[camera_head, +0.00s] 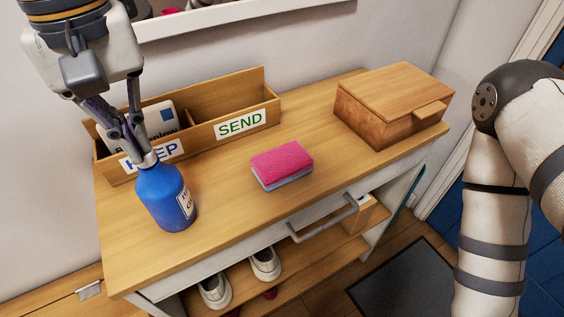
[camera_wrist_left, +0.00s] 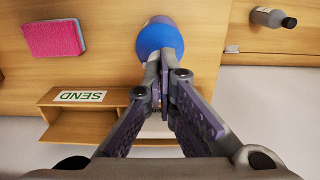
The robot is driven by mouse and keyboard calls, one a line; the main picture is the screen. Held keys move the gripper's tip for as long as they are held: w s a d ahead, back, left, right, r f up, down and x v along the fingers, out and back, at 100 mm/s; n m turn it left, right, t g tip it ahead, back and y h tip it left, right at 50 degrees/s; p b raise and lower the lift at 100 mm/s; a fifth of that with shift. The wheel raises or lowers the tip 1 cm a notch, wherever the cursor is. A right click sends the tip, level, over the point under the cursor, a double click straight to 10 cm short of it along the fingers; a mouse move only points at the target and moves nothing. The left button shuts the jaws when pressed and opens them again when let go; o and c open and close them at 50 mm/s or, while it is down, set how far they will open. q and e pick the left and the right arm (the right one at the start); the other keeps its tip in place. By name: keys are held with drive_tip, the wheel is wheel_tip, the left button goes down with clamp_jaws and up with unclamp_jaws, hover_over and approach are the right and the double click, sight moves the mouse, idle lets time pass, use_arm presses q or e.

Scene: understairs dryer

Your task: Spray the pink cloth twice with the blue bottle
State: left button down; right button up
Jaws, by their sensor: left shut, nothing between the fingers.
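A wooden sorter (camera_head: 200,127) marked KEEP and SEND stands behind the bottle, with envelopes in its left part. A closed wooden box (camera_head: 390,108) stands at the back right. A grey bottle (camera_wrist_left: 268,17) with a black cap lies beyond. Shoes (camera_head: 264,262) stand below.

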use_arm(q)
drive_tip(key=shift+f, duration=0.1)
drive_tip(key=shift+r, duration=1.4)
wheel_tip(320, 180, up, 6)
idle(0.4)
